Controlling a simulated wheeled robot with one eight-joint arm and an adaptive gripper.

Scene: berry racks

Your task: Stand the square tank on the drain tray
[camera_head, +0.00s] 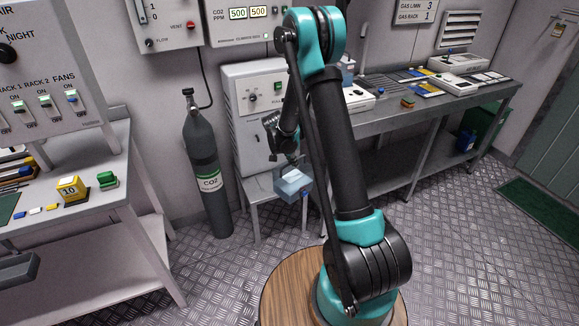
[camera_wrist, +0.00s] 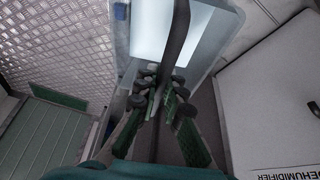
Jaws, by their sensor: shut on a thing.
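The square tank (camera_head: 293,184) is pale blue and clear-sided, low at the front of the dehumidifier. My gripper (camera_head: 289,156) is directly above it. In the wrist view, the fingertips of my gripper (camera_wrist: 158,90) are closed on a dark bar, the tank's handle, which crosses over the tank. The tank's pale rim (camera_wrist: 226,55) and bright inside show beneath the bar. The tank is over or beside the right end of a small grey stand (camera_head: 262,188); I cannot tell if they touch. I cannot make out the drain tray for certain.
A long bench (camera_head: 425,115) holds devices at the right. The floor in front is clear.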

